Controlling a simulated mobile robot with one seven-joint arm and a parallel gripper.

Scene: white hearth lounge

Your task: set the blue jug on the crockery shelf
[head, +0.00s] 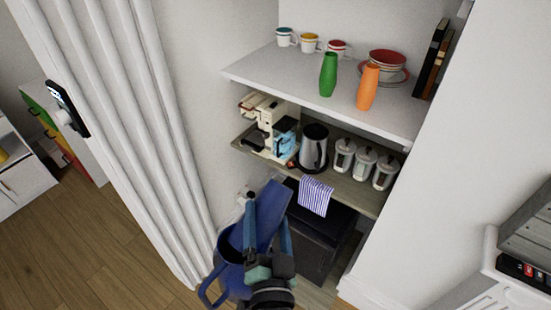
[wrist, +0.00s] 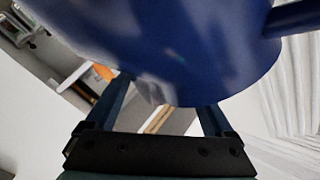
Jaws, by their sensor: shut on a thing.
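The blue jug (head: 232,277) is held in my gripper (head: 267,228), low in front of the shelves in the head view. Its handle shows at the lower left. In the wrist view the jug (wrist: 170,45) fills the top and hides the fingertips. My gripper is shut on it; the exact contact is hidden. The crockery shelf (head: 250,68) is the white upper board, above and beyond the jug. Several cups (head: 309,43), a red bowl (head: 387,62) on a plate, a green vase (head: 328,75) and an orange vase (head: 367,87) stand on it.
Below, a wooden shelf (head: 345,185) holds a coffee machine (head: 268,120), a kettle (head: 314,148) and several jars (head: 364,163). Dark books (head: 432,60) stand at the upper shelf's right end. Its front left part is bare. A white curtain (head: 130,110) hangs at left.

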